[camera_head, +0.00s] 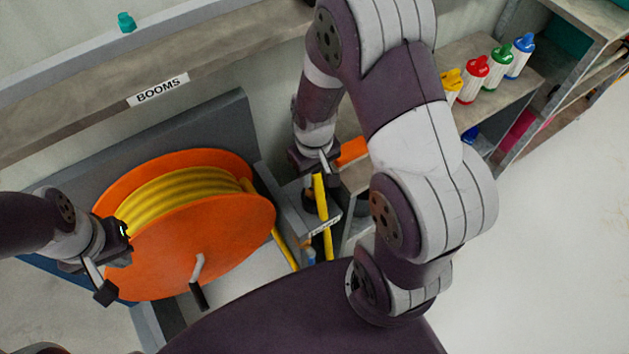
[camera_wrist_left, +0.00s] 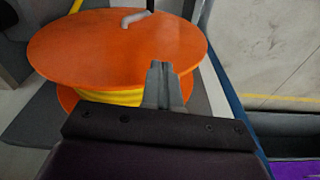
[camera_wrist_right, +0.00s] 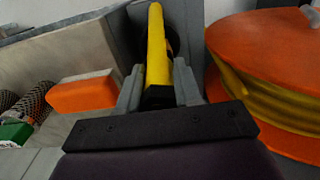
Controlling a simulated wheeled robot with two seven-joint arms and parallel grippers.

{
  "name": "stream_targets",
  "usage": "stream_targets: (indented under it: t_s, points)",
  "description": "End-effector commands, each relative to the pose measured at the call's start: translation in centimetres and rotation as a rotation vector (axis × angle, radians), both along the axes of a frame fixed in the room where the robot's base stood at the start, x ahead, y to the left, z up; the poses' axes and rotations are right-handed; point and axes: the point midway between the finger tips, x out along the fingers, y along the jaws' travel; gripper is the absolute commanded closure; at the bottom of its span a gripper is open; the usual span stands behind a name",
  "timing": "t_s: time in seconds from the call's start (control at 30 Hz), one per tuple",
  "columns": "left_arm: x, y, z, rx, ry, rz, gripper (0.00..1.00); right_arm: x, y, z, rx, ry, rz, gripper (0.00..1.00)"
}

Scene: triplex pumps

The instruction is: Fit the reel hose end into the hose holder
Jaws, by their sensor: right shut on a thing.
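The yellow hose end (camera_head: 321,195) is in my right gripper (camera_head: 318,165). In the right wrist view the yellow length (camera_wrist_right: 156,50) points away from the gripper (camera_wrist_right: 158,92), with a black part between the fingers. The grey labelled bracket (camera_head: 293,213), which looks like the hose holder, has a dark opening beside the hose; it also shows in the right wrist view (camera_wrist_right: 192,25). I cannot tell whether the hose is inside the opening. The orange reel (camera_head: 205,235) carries wound yellow hose. My left gripper (camera_head: 103,290) is empty, its fingers together in the left wrist view (camera_wrist_left: 163,80), beside the reel.
A crank handle (camera_head: 198,283) sticks out of the reel face. An orange object (camera_head: 351,151) lies behind the right gripper. Several coloured bottles (camera_head: 475,75) stand on the shelf at right. The BOOMS ledge (camera_head: 60,125) runs behind. Open floor (camera_head: 560,230) is at right.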

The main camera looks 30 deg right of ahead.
Motion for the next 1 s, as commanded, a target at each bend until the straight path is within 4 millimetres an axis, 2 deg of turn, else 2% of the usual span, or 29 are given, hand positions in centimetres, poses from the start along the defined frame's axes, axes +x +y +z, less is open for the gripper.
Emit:
stream_targets:
  t_s: [0.03, 0.1, 0.3, 0.33, 0.4, 0.67, 0.77, 0.87, 1.0]
  points:
    - [0.0, 0.0, -0.8, 0.000, 0.000, 0.000, 1.00, -0.2, 0.0, -1.6, 0.001, 0.005, 0.000, 1.00]
    - [0.0, 0.0, -1.3, 0.000, 0.000, 0.000, 1.00, -0.3, 0.0, -3.1, 0.000, 0.009, 0.000, 1.00]
    - [0.0, 0.0, -1.3, 0.000, 0.000, 0.000, 1.00, -0.5, 0.0, -3.6, 0.001, 0.012, 0.000, 1.00]
    - [0.0, 0.0, -1.3, 0.000, 0.000, 0.000, 1.00, -0.6, 0.0, -3.7, 0.001, 0.014, 0.000, 0.63]
    - [0.0, 0.0, -1.4, 0.000, 0.000, 0.000, 1.00, -0.6, 0.0, -3.7, 0.001, 0.015, 0.000, 0.41]
    - [0.0, 0.0, -1.5, 0.000, 0.000, 0.000, 1.00, -0.8, 0.0, -3.9, 0.002, 0.019, 0.001, 0.41]
    - [0.0, 0.0, -1.1, 0.000, 0.000, 0.000, 1.00, -0.8, 0.0, -3.0, 0.002, 0.018, 0.001, 0.41]
    - [0.0, 0.0, -0.1, 0.000, 0.000, 0.000, 1.00, -0.6, 0.0, -0.7, 0.001, 0.014, 0.001, 0.41]
    - [0.0, 0.0, 1.4, 0.000, 0.000, 0.000, 1.00, -0.4, 0.0, 3.5, 0.000, 0.007, 0.001, 0.41]
